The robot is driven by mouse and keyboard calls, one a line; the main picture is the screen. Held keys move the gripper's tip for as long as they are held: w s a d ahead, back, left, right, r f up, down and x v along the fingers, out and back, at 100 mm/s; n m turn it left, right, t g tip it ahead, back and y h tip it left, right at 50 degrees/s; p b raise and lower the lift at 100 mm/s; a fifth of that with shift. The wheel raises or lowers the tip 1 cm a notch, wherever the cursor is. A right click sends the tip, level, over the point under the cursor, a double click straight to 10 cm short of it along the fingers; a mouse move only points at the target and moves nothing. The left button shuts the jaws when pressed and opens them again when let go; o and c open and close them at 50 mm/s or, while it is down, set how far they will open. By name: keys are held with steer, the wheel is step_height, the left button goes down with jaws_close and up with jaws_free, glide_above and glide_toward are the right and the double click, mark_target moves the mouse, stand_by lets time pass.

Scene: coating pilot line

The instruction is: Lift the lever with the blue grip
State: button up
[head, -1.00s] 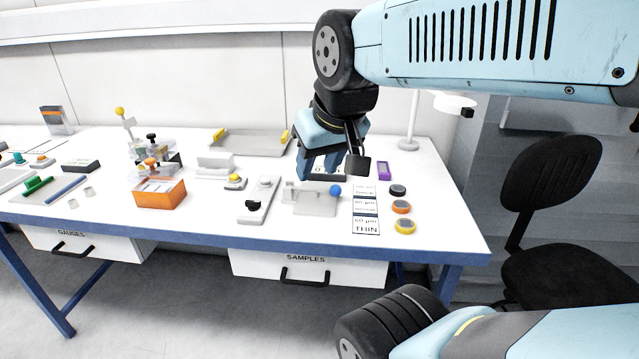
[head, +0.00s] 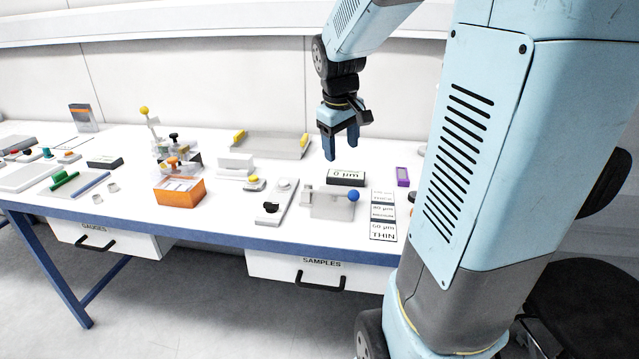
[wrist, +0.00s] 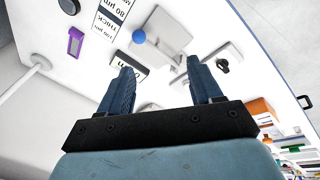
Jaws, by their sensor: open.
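The lever's blue ball grip (head: 353,195) sits at the right end of a low grey block (head: 331,206) near the bench's front edge. In the wrist view the blue grip (wrist: 138,37) shows above the fingers, beside its grey block (wrist: 162,40). My gripper (head: 343,157) is open and empty, pointing down above the bench, behind the lever and higher than it. Its two fingers also show spread in the wrist view (wrist: 162,78), apart from the grip. The lever's arm is hard to make out.
A black-and-white display box (head: 346,177) stands just behind the lever. A printed card (head: 383,215) lies to its right and a grey panel with a black knob (head: 277,202) to its left. A purple item (head: 402,176) and an orange box (head: 180,191) stand farther off.

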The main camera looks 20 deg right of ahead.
steer(key=n+g, duration=0.1)
glide_toward(353, 191)
steer(key=x, duration=1)
steer(key=shift+d+f, duration=0.1)
steer(key=shift+f, duration=0.05)
